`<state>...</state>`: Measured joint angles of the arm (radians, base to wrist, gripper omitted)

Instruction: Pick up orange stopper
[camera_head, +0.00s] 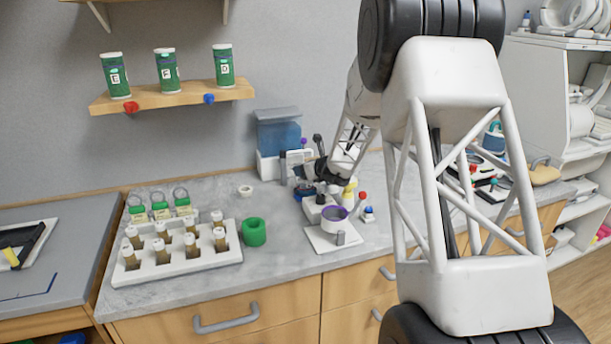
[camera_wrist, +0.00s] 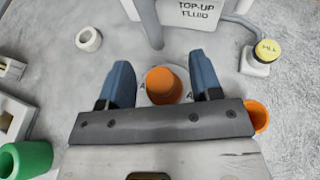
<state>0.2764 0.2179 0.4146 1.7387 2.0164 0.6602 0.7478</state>
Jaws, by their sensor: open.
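In the wrist view a round orange piece (camera_wrist: 163,86), which looks like the orange stopper, lies between the two blue fingers of my gripper (camera_wrist: 163,78). The fingers are apart, with a gap on each side of it, and I see no contact. It sits on a pale round base with small "A" marks beside it. A second orange, hollow-looking piece (camera_wrist: 259,116) shows right of my gripper, partly hidden by the gripper body. In the head view my gripper (camera_head: 308,182) is over the counter by the small devices; no orange piece can be made out there.
A stand labelled "TOP-UP FLUID" (camera_wrist: 197,14) rises just beyond the fingers. A yellow-capped bottle (camera_wrist: 266,51) is at right, a white ring (camera_wrist: 88,39) at left. A green cup (camera_head: 254,232) and vial rack (camera_head: 190,264) stand left on the counter (camera_head: 283,252).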

